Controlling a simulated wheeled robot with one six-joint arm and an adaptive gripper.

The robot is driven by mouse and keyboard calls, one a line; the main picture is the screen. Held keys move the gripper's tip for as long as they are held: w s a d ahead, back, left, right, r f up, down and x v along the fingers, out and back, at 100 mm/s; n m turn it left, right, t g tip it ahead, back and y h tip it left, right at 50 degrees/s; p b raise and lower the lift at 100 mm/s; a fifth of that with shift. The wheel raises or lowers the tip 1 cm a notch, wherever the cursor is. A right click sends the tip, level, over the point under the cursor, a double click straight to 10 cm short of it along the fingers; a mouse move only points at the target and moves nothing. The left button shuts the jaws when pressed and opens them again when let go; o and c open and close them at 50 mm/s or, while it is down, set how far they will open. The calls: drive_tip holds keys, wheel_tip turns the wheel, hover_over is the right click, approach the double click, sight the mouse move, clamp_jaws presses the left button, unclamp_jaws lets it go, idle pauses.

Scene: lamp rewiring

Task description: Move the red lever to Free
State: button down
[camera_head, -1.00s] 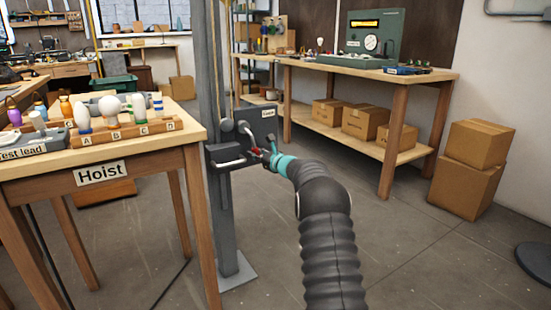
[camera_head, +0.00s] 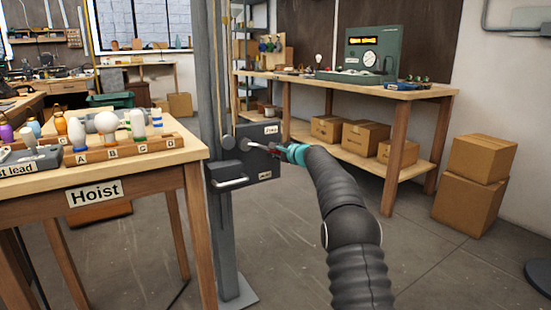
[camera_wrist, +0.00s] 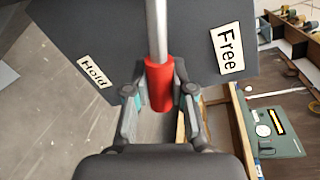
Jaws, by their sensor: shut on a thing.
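The red lever (camera_wrist: 159,86) has a grey rod and a red grip, and in the wrist view its grip sits between the fingers of my gripper (camera_wrist: 160,97). My gripper is shut on that red grip. The lever is mounted on a dark box on the post. The box carries a Hold label (camera_wrist: 94,72) at left and a Free label (camera_wrist: 228,48) at right in the wrist view. The rod stands between the two labels. In the head view my gripper (camera_head: 282,152) is at the right side of the dark box (camera_head: 240,160), and the lever points right toward it.
A wooden table labelled Hoist (camera_head: 95,193) with several bulbs stands at left, close to the grey post (camera_head: 209,80). A workbench (camera_head: 400,95) with a green device (camera_head: 372,45) is behind. Cardboard boxes (camera_head: 475,175) stand at right. Open floor lies between.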

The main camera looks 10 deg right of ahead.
sight(268, 142)
drive_tip(key=shift+w+d+r+n+h, duration=0.1)
drive_tip(key=shift+r+n+h, duration=0.1)
drive_tip(key=shift+r+n, duration=0.5)
drive_tip(key=shift+w+d+r+n+h, duration=0.1)
drive_tip(key=shift+r+n+h, duration=0.1)
drive_tip(key=shift+r+n, duration=0.5)
drive_tip(key=shift+r, duration=0.2)
drive_tip(key=c, duration=1.2)
unclamp_jaws()
drive_tip(key=shift+a, duration=0.1)
drive_tip(key=shift+c, duration=0.2)
drive_tip(key=shift+f, duration=0.1)
drive_tip(key=shift+s+d, duration=0.2)
drive_tip(key=shift+d, duration=0.05)
drive_tip(key=v, duration=1.1)
drive_tip(key=shift+s, duration=0.35)
drive_tip(key=shift+a, duration=0.1)
